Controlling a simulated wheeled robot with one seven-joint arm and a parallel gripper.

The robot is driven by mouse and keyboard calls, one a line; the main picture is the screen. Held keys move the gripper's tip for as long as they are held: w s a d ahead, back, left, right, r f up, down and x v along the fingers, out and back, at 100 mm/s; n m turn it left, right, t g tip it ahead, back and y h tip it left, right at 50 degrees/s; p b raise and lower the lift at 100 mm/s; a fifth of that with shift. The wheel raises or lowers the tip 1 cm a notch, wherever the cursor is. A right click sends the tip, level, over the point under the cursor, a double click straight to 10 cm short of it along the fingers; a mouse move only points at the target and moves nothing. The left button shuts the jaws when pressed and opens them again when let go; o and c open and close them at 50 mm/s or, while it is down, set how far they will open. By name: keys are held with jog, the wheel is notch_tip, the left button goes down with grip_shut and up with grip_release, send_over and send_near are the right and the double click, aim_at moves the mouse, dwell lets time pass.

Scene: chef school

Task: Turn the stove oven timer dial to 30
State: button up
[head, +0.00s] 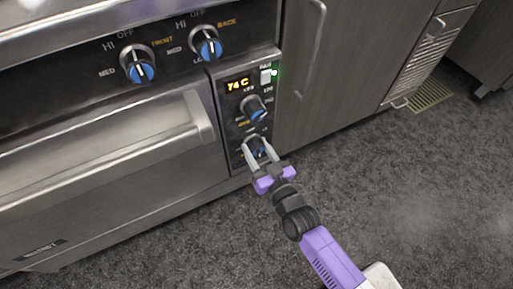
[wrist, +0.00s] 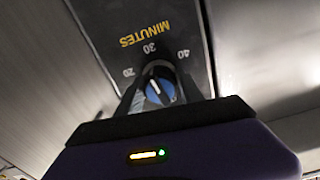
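The oven timer dial (wrist: 160,88) is a dark round knob with a blue face and a white pointer line. It is the lowest knob on the narrow control panel (head: 228,122) in the head view, partly hidden by my fingers. In the wrist view the word MINUTES and the numbers 20, 30 and 40 are printed around it. The pointer line tilts up and left, roughly between 20 and 30. My gripper (head: 258,143) is at the dial, one finger on each side of it. The fingers are apart; I cannot tell whether they touch the knob.
A temperature knob (head: 254,107), a lit display (head: 238,85) and a switch (head: 266,77) with a green light sit above. Two blue burner knobs are up left. The oven handle (head: 110,140) juts out at left. A cabinet (head: 335,70) stands right; the floor (head: 400,190) in front is clear.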

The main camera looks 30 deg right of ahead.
jog(key=c, duration=0.8)
jog(key=shift+m, duration=0.9)
jog(key=o, duration=1.3)
jog(key=shift+o, duration=0.2)
jog(key=s+p, duration=0.2)
jog(key=s, duration=0.5)
jog(key=shift+s, duration=0.4)
